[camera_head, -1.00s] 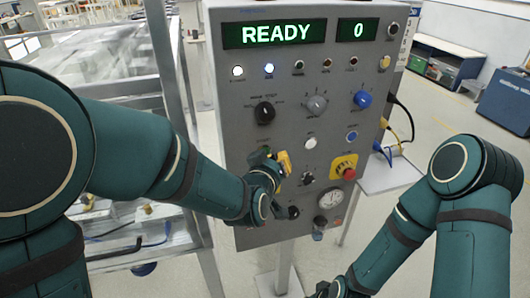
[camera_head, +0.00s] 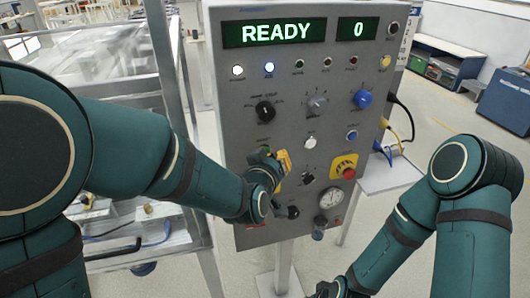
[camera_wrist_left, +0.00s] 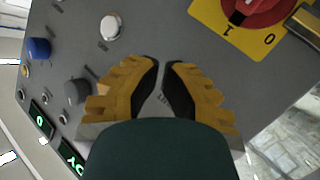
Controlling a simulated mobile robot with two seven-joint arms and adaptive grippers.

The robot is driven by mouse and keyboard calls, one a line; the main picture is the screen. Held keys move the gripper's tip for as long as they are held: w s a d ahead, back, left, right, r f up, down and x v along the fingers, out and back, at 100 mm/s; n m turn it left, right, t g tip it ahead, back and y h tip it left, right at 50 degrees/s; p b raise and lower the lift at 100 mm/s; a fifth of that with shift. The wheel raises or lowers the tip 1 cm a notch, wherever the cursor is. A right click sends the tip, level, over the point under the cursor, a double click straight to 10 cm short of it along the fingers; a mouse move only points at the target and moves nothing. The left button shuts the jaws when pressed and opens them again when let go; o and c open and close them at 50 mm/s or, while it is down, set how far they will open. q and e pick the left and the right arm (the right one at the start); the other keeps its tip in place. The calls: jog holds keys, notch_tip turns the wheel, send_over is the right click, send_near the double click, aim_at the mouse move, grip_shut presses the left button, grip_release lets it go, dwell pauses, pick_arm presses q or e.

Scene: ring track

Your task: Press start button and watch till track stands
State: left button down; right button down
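The grey control panel (camera_head: 225,130) stands in front of me; its display (camera_head: 275,33) reads READY and a smaller one (camera_head: 357,30) reads 0. A white round button (camera_head: 310,142) and a blue one (camera_head: 352,135) sit mid-panel; I cannot read which is start. My left gripper (camera_head: 287,160) is just left of and below the white button. In the left wrist view its yellow fingers (camera_wrist_left: 162,66) are together with a narrow gap, empty, and the white button (camera_wrist_left: 110,28) is apart from them. My right gripper (camera_head: 325,290) is mostly cut off at the bottom edge. The track is not clearly identifiable.
A red knob on a yellow plate (camera_head: 344,168) sits right of my left gripper. Black (camera_head: 265,111), grey (camera_head: 317,104) and blue (camera_head: 362,98) knobs are above. Cables hang by a side shelf (camera_head: 395,177). A metal-framed enclosure (camera_head: 160,60) stands left.

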pick_arm(q)
jog(key=shift+w+a, duration=0.1)
jog(key=shift+w, duration=0.15)
